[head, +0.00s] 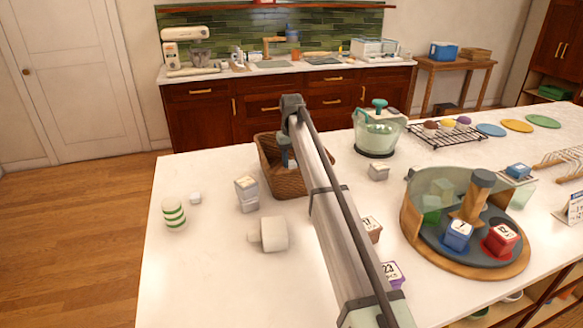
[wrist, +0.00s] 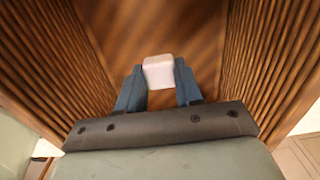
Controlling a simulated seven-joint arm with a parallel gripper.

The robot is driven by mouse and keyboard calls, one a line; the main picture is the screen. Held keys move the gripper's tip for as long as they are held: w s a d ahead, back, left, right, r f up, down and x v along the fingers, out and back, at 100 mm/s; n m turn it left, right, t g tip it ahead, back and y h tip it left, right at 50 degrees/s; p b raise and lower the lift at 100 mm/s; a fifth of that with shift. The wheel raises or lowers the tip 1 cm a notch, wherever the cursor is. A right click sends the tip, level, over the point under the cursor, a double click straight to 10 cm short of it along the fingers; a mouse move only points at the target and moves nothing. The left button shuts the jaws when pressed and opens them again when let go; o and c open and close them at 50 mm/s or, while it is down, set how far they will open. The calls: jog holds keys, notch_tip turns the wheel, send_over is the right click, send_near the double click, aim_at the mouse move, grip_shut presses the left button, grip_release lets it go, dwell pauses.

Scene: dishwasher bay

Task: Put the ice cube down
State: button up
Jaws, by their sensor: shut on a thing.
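My gripper (wrist: 159,84) is shut on a small pale, whitish block, the ice cube (wrist: 158,72), held between its two blue fingertips. In the wrist view, ribbed brown walls of a woven basket (wrist: 255,60) rise on both sides, and a brown floor lies beyond the cube. In the head view, my gripper (head: 285,160) reaches down into the basket (head: 268,170), and the cube is hidden. I cannot tell whether the cube touches the basket's floor.
Left of the basket stand a grey-white container (head: 247,193), a white mug (head: 272,234), a small white cube (head: 195,198) and a green-striped cup (head: 173,214). A round turntable (head: 480,262) holds several boxes. The counter's front left is clear.

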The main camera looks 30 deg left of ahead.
aim_at(291, 162)
jog(key=shift+f, duration=1.5)
jog(key=shift+f, duration=0.2)
jog(key=o, duration=1)
notch_tip(291, 162, up, 12)
jog(key=shift+r, duration=0.2)
